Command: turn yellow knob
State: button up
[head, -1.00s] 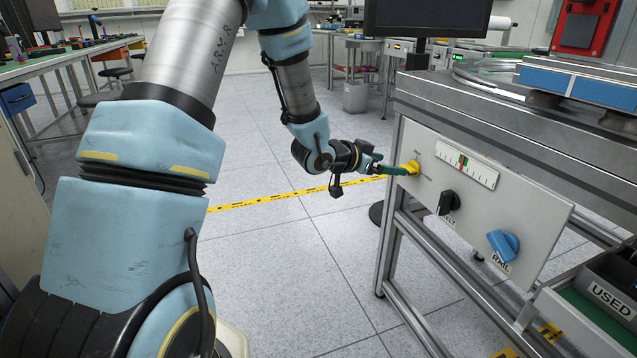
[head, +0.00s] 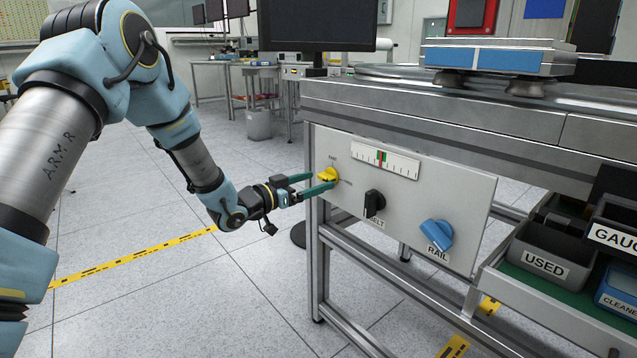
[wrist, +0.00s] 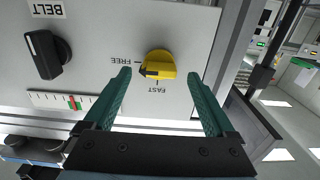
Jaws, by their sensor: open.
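The yellow knob (head: 328,174) sits at the upper left of the white panel. In the wrist view the yellow knob (wrist: 160,60) has a raised bar whose dark end points left and slightly down, between the FREE and FAST marks. My gripper (head: 322,181) is open, with its green fingers reaching to the knob from the left. In the wrist view my gripper (wrist: 160,73) has one fingertip on either side of the knob, with gaps between. No contact shows, but the exact depth is hard to tell.
A black BELT knob (head: 374,203) and a blue RAIL knob (head: 437,234) are on the same panel (head: 405,215). A scale strip (head: 385,159) is above them. The USED bin (head: 548,252) stands at lower right. Open floor lies left of the bench.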

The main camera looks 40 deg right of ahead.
jog(key=shift+s+d, duration=0.1)
jog(key=shift+d, duration=1.05)
jog(key=c, duration=1.4)
